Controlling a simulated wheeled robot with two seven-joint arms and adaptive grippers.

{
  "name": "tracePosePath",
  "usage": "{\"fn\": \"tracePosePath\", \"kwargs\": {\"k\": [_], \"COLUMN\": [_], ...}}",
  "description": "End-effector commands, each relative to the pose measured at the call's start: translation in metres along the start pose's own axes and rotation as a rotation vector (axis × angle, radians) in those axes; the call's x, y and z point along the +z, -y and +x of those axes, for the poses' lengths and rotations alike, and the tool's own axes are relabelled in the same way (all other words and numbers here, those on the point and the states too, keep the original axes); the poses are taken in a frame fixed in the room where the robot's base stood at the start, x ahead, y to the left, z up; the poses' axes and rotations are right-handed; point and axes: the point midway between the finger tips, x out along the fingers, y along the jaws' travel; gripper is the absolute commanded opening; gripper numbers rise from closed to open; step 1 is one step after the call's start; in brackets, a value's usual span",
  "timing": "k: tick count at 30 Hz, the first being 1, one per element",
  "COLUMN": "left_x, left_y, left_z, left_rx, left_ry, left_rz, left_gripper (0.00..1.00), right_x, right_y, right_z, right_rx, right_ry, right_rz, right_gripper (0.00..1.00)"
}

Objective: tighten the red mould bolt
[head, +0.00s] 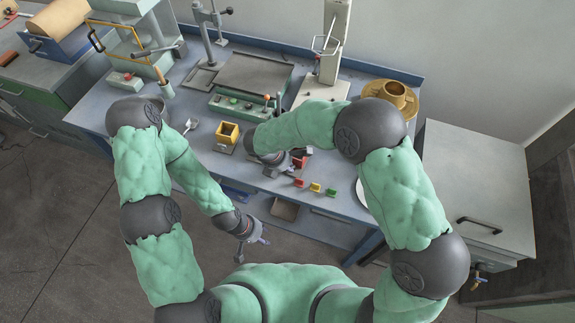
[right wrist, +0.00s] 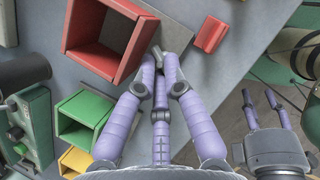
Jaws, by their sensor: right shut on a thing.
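The red mould (right wrist: 112,40) is an open square box on a grey plate, large in the right wrist view. In the head view the red mould (head: 299,157) shows small beside my right wrist. My right gripper (right wrist: 163,60) is shut at the mould's near side wall, on a small grey metal piece (right wrist: 173,62) that looks like the red mould bolt; the fingertips hide most of it. My left gripper (head: 252,243) hangs empty and open in front of the bench, away from the moulds.
A green mould (right wrist: 84,116) and a yellow mould (head: 228,134) stand in line with the red one. Small red (head: 299,183), yellow (head: 315,187) and green (head: 331,192) blocks lie near the bench's front edge. A press-like machine (head: 245,88) stands behind.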

Motion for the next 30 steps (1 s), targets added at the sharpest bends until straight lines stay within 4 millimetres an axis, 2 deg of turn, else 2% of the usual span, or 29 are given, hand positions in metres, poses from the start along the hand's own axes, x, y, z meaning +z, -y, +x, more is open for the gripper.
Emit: {"fn": "tracePosePath", "kwargs": {"k": [8,9,10,23,30], "left_x": [0.0,0.0,0.0,0.0,0.0], "left_y": [0.0,0.0,0.0,0.001,0.004], "left_z": [0.0,0.0,0.0,0.002,0.011], "left_rx": [0.0,0.0,0.0,0.0,0.0], "left_ry": [0.0,0.0,0.0,0.0,0.0], "left_rz": [0.0,0.0,0.0,0.0,0.0], "left_gripper": [0.4,0.4,0.4,0.4,0.4], "right_x": [0.0,0.0,0.0,0.0,0.0], "right_y": [0.0,0.0,0.0,0.001,0.005], "right_z": [0.0,0.0,0.0,0.0,0.001], "right_rx": [-0.001,-0.001,-0.001,0.018,0.128], "right_ry": [0.0,0.0,0.0,0.0,0.0], "right_rz": [0.001,0.001,0.001,-0.039,-0.307], "right_gripper": [0.0,0.14,0.22,0.22,0.22]}}
